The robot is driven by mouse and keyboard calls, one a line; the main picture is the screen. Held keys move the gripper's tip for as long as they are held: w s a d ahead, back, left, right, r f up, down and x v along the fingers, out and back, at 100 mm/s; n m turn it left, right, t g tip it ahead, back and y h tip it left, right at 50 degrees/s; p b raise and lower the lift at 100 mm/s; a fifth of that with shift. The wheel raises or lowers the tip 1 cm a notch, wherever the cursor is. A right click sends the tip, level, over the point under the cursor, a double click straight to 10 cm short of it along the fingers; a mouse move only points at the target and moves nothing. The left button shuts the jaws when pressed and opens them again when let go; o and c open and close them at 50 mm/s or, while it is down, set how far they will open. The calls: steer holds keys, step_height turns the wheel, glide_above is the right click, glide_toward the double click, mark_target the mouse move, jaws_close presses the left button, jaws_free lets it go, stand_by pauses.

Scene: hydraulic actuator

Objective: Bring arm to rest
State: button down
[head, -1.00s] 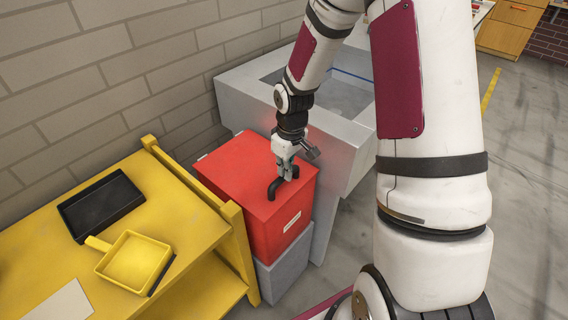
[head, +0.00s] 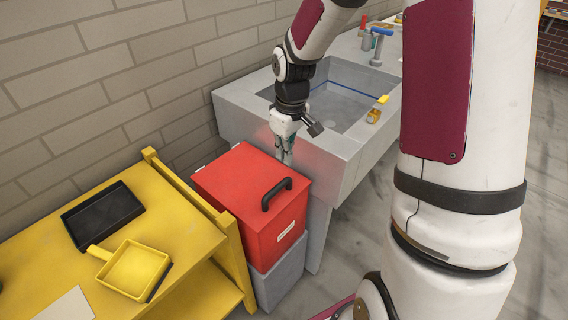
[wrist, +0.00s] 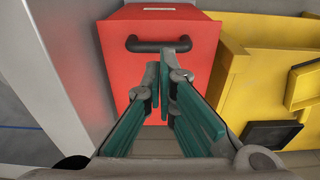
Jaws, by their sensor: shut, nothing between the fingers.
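My gripper (head: 284,152) is in the head view, pointing down behind the red lid's far edge, beside the front wall of the grey sink. In the wrist view my gripper (wrist: 160,80) has its fingertips together with nothing between them. The red box (head: 240,195) has a closed lid with a black handle (head: 276,192); the gripper is apart from the handle. The red box (wrist: 190,30) and its black handle (wrist: 158,44) also show in the wrist view, past the fingertips.
The grey sink (head: 340,165) stands close behind the gripper, with a blue-handled tap (head: 378,42) and a small yellow object (head: 376,110) on its rim. A yellow bench (head: 190,225) at left holds a black tray (head: 102,214) and a yellow dustpan (head: 135,268). Open floor lies right.

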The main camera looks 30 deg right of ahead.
steer(key=shift+s+r, duration=0.15)
steer(key=shift+r, duration=0.55)
steer(key=s+a+r+m+t, duration=0.1)
steer(key=s+a+r+m, duration=0.1)
steer(key=s+r, duration=0.7)
steer(key=s+a+r+m+t, duration=0.2)
steer(key=s+a+r, duration=0.2)
steer(key=s+r, duration=0.5)
steer(key=s, duration=0.6)
steer(key=shift+s+a+m+p, duration=0.25)
steer(key=shift+s+m+p, duration=0.05)
steer(key=shift+p, duration=0.1)
